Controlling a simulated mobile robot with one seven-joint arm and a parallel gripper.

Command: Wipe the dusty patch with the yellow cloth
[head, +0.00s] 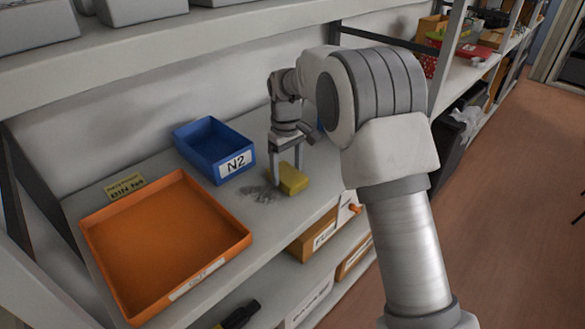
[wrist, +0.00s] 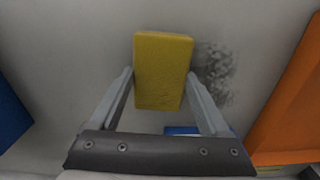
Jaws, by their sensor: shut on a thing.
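The yellow cloth (head: 292,180) is a block-like folded pad on the shelf board, at the right edge of the dusty patch. My gripper (head: 287,176) points down and is shut on the cloth. In the wrist view the cloth (wrist: 162,72) sits between the two fingers (wrist: 162,88). The dusty patch (head: 260,193) is a grey speckled smudge on the shelf. It also shows in the wrist view (wrist: 216,72), just right of the cloth. I cannot tell whether the cloth presses on the board.
A blue bin labelled N2 (head: 236,163) stands behind the patch. An orange tray (head: 246,240) lies to the left, near the patch. A yellow label (head: 125,186) is at the back left. Another shelf board (head: 200,42) runs above. The shelf's front edge is close to the cloth.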

